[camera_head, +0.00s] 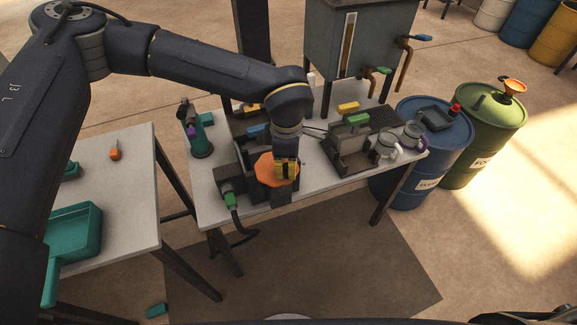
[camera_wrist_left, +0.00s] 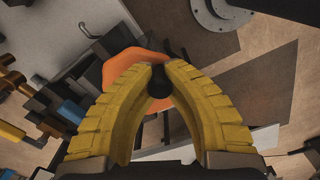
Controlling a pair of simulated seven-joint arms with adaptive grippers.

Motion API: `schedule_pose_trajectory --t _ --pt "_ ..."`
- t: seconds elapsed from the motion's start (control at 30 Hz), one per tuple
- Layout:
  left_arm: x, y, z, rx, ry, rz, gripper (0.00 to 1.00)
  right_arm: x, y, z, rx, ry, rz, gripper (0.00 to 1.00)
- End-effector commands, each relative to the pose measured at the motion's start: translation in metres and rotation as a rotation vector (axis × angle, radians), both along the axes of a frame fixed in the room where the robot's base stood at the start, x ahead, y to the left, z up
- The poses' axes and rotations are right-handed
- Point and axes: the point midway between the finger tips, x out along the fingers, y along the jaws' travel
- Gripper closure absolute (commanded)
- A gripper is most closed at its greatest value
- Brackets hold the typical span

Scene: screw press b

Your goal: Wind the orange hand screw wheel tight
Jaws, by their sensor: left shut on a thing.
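The orange hand screw wheel (camera_head: 265,169) sits on a dark press on the middle table. In the left wrist view the wheel (camera_wrist_left: 127,68) shows behind the fingers, partly hidden by them. My left gripper (camera_head: 286,174) reaches down over the right side of the wheel. In the left wrist view its yellow fingers (camera_wrist_left: 159,78) are closed around a small black knob (camera_wrist_left: 159,86), which seems to be the wheel's handle. My right gripper is in neither view.
A green-handled device (camera_head: 352,142) and metal jugs (camera_head: 384,147) stand on the table's right side. A teal tray (camera_head: 74,232) lies on the left table.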

Motion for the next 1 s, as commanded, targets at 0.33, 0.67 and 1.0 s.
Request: schedule_pose_trajectory --t 0.33,0.67,1.0 --pt "-0.0011 0.0011 0.0001 0.000 0.000 -0.029 1.00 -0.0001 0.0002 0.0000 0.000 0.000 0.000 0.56" --pt "-0.0010 0.0011 0.0001 0.000 0.000 -0.028 0.80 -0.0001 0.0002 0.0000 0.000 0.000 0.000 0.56" --pt "-0.0008 0.0011 0.0000 0.000 0.000 -0.028 0.55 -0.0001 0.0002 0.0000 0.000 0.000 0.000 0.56"
